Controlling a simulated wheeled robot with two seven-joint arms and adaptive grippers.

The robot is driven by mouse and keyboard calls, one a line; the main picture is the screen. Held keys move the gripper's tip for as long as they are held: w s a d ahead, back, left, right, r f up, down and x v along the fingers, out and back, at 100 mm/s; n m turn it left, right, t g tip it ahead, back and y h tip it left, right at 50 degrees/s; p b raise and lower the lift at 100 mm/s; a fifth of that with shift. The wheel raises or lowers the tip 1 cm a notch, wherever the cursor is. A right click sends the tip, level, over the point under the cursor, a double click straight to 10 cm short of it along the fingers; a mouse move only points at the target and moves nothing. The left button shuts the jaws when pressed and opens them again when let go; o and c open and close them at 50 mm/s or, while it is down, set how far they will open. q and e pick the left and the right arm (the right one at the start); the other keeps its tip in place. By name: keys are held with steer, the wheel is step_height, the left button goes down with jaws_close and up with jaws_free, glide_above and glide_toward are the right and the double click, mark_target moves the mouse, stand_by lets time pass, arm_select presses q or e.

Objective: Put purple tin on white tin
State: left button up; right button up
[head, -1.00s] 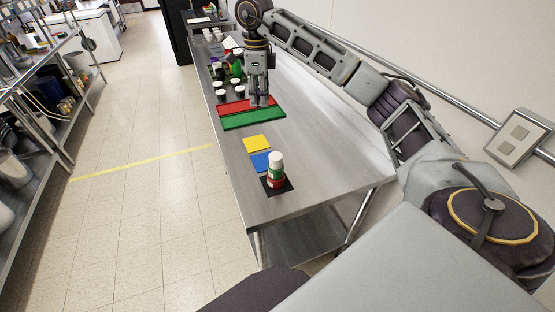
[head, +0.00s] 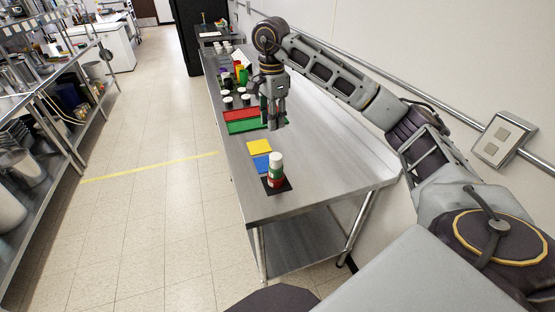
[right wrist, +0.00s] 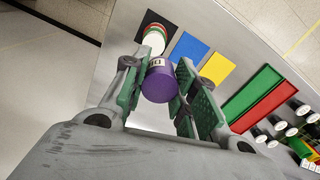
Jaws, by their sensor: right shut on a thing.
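The purple tin (right wrist: 160,84) is between the green-padded fingers of my right gripper (right wrist: 172,92), which is shut on it. In the head view my right gripper (head: 274,122) hangs over the table, beyond the stack and beside the green strip; the tin in it cannot be made out there. The white tin (head: 276,159) is the top of an upright stack with red and green parts below it, on a black square. It also shows in the right wrist view (right wrist: 154,41), beyond the purple tin and apart from it. My left gripper is not in view.
A blue square (head: 261,163) and a yellow square (head: 259,146) lie by the stack. Red (head: 241,114) and green (head: 243,127) strips lie farther back, with several dark, white-topped containers (head: 227,101) beyond. The steel table (head: 325,160) is clear on its right side.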

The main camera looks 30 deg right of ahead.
steer(key=n, duration=0.1)
steer(key=s+n, duration=0.1)
steer(key=shift+n, duration=0.3)
steer(key=shift+s+n, duration=0.15)
steer(key=shift+n, duration=1.25)
steer(key=shift+f, duration=0.2)
glide_above(275, 156)
steer(key=shift+s+f, duration=0.1)
steer(key=shift+f, duration=2.9)
steer(key=shift+f, duration=1.85)
steer(key=shift+f, duration=0.15)
